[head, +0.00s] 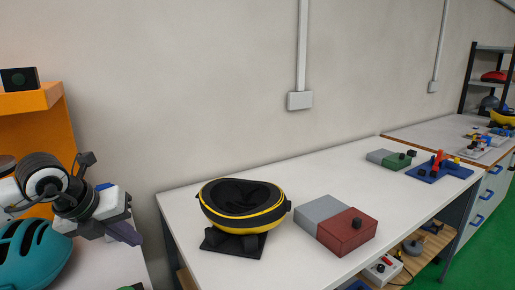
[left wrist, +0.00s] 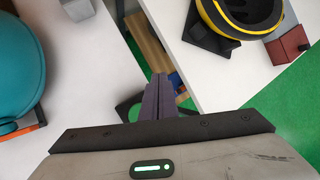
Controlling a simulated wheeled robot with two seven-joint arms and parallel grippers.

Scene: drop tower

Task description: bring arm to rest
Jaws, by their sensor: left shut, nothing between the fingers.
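My left gripper (head: 129,234) comes in from the left in the head view, raised beside the left end of the white table (head: 281,265). Its fingers (left wrist: 159,97) are together in the left wrist view, with nothing between them. A gap between two white table tops shows beyond the fingers, with green floor below. My right gripper is not in view.
A black and yellow helmet (head: 240,204) sits upturned on a black stand. Beside it is a grey and red block (head: 347,231) with a black knob. A teal helmet (head: 32,255) is close below my left arm. An orange shelf (head: 40,100) stands behind it.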

